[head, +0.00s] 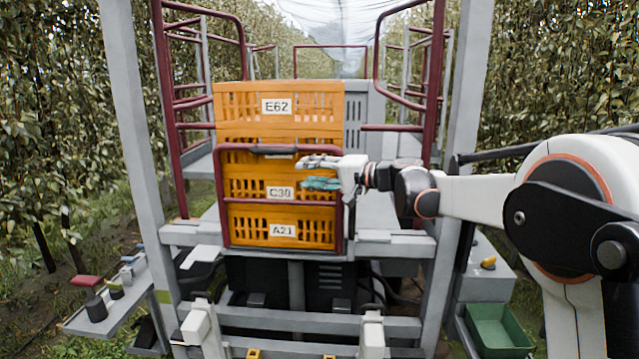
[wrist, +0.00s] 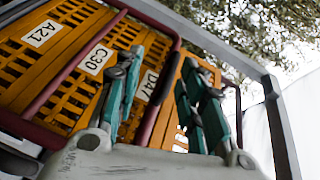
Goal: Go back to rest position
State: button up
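My gripper (head: 306,173) reaches in from the right in the head view, in front of the stacked orange crates. Its fingers are spread one above the other, with nothing between them. In the wrist view the two green fingers (wrist: 165,85) stand apart and empty, with crates behind them. The crates show labels E62 (head: 312,103) at the top, C30 (head: 258,188) and A21 (head: 247,228) below. The wrist view also shows a D47 label (wrist: 149,85), partly hidden by a finger. I cannot tell whether the gripper touches the maroon rail.
A maroon rail (head: 220,190) frames the front of the crates. Grey posts (head: 130,120) and maroon handrails (head: 169,100) stand at the sides. A grey side shelf (head: 110,310) is at lower left, a green bin (head: 497,330) at lower right. Leafy trees line both sides.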

jog(key=s+d+f+n+h+b, duration=0.1)
jog(key=s+d+f+h+b, duration=0.4)
jog(key=s+f, duration=0.6)
jog(key=s+d+f+n+h+b, duration=0.1)
jog(key=s+d+f+h+b, duration=0.3)
jog(key=s+d+f, duration=0.6)
jog(key=s+d+f+h+b, duration=0.5)
jog(key=s+f, duration=0.9)
jog(key=s, duration=0.9)
jog(key=d+b, duration=0.1)
jog(key=d, duration=0.1)
jog(key=shift+s+d+f+n+g+h, duration=0.2)
jog(key=shift+s+d+n+g+h, duration=0.1)
jog(key=shift+s+n, duration=0.1)
